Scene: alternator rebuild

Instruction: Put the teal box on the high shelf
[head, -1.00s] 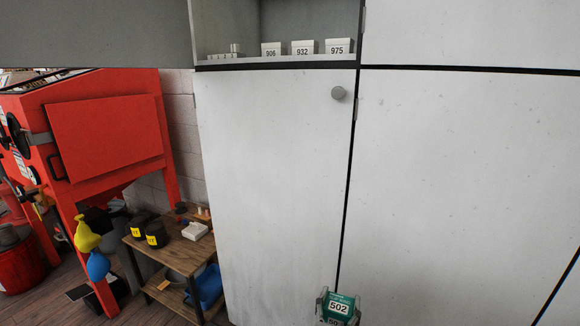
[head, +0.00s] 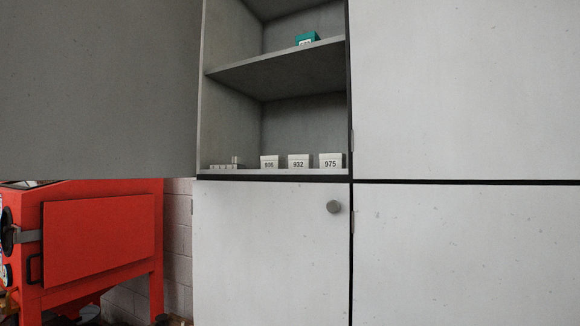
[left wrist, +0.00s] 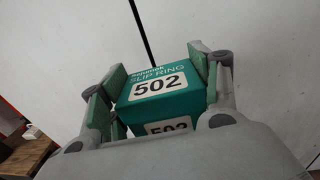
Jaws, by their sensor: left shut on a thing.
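The teal box (left wrist: 165,85), with a white label reading "SLIP RING 502", is in the left wrist view. My left gripper (left wrist: 158,82) is shut on it, with green-padded fingers on either side. Pale cabinet doors are behind it. The held box and both grippers are out of the head view. The high shelf (head: 275,74) is the upper grey board inside the open cabinet. Another teal box (head: 307,38) stands on it near the right, partly hidden by the shelf's front edge; its label is unreadable.
White boxes 906 (head: 269,162), 932 (head: 299,161) and 975 (head: 331,160) and a small grey block (head: 226,166) stand on the lower shelf. The open cabinet door (head: 95,90) fills the upper left. A red cabinet (head: 100,240) stands below it. The high shelf's left side looks clear.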

